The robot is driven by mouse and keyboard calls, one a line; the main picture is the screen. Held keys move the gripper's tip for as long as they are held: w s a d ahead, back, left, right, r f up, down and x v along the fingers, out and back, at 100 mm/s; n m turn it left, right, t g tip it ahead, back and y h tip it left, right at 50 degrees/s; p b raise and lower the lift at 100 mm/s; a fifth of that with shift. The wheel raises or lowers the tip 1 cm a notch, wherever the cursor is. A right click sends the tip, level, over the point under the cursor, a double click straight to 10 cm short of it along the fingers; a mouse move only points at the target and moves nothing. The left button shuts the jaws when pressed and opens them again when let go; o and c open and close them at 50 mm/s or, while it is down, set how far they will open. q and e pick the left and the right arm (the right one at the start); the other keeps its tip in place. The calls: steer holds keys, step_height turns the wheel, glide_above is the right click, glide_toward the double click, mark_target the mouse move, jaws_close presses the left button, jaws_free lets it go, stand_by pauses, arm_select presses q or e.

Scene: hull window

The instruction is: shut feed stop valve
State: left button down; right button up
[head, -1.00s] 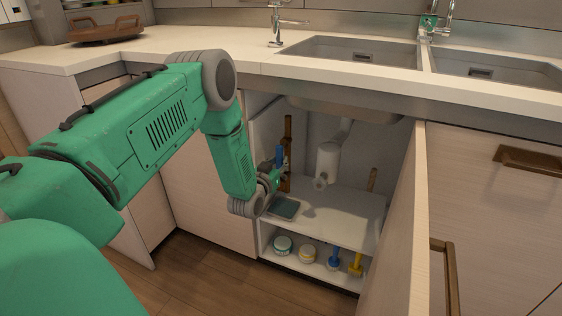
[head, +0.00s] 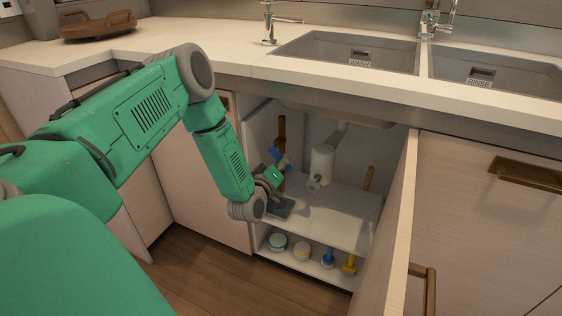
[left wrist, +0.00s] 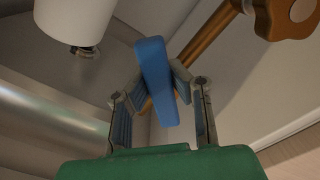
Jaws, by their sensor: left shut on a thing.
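A blue lever handle (head: 281,157) sits by the copper pipe (head: 282,128) at the left inside the open cabinet under the sinks. In the left wrist view the blue handle (left wrist: 155,80) stands slightly tilted in front of the copper pipe (left wrist: 205,52). My left gripper (head: 277,168) reaches into the cabinet from the left. Its two fingers (left wrist: 158,88) close on the handle from both sides. The joint of the handle to the pipe is hidden behind the handle. My right gripper is out of view.
A white cylinder (head: 322,162) hangs right of the handle. The cabinet shelf (head: 330,218) carries a dark flat item (head: 281,208) below my gripper. Several small items stand on the lower level. The open door (head: 393,235) bounds the right side.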

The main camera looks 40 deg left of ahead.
arm_select(q)
steer(key=n, duration=0.4)
steer(key=shift+s+d+r, duration=0.15)
steer(key=shift+s+r, duration=0.05)
steer(key=shift+r, duration=0.1)
steer(key=n, duration=0.2)
steer(key=r+n, duration=0.1)
steer(key=n, duration=0.1)
steer(key=shift+d+r+n+b, duration=0.2)
steer(key=shift+n+b, duration=0.1)
steer(key=shift+r, duration=0.1)
steer(key=c, duration=1.4)
jaws_free()
steer(key=shift+c, duration=0.2)
steer(key=shift+o, duration=0.2)
steer(key=shift+s+r, duration=0.1)
steer(key=shift+r, duration=0.05)
steer(key=shift+a, duration=0.1)
steer(key=v, duration=1.1)
steer(key=shift+s+d, duration=0.2)
steer(key=shift+s, duration=0.1)
